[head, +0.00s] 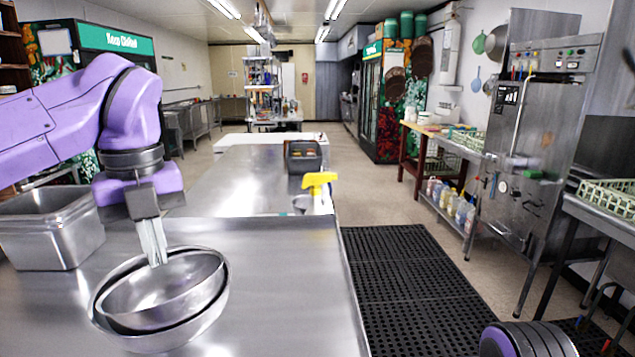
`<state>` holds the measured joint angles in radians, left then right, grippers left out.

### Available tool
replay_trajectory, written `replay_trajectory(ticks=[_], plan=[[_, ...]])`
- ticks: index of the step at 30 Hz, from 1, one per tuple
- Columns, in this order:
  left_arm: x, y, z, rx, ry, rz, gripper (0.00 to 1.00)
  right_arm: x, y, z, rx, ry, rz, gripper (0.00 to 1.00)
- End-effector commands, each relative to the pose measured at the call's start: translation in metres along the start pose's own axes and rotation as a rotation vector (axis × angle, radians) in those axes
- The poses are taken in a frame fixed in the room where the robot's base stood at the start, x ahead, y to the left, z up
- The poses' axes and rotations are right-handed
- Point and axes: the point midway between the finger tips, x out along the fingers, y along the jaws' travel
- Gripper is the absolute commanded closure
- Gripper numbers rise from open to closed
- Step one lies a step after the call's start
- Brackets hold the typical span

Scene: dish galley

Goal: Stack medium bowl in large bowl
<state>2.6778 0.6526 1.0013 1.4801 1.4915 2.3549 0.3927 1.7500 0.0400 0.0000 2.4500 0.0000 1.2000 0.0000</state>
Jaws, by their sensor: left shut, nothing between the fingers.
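The large bowl (217,315) is shiny steel and stands on the near steel counter at the lower left of the head view. The medium bowl (165,290), also steel, sits inside it. Its rim shows a little above the large bowl's rim at the back, and it looks slightly tilted. How its base rests is hidden. My left gripper (157,262) points down from above, with its fingertips at the back part of the medium bowl's opening. Its fingers are together with nothing between them. My right gripper is not in view.
A deep steel pan (48,245) stands left of the bowls. The counter (290,290) is clear right of the bowls. A black floor mat (410,285) lies beyond its right edge.

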Motion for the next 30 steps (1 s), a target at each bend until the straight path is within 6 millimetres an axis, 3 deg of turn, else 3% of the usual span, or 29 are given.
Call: replay_trajectory(ticks=[30], plan=[[0.043,0.000,0.000,0.000,0.001,0.000,1.00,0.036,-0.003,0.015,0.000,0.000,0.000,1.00]])
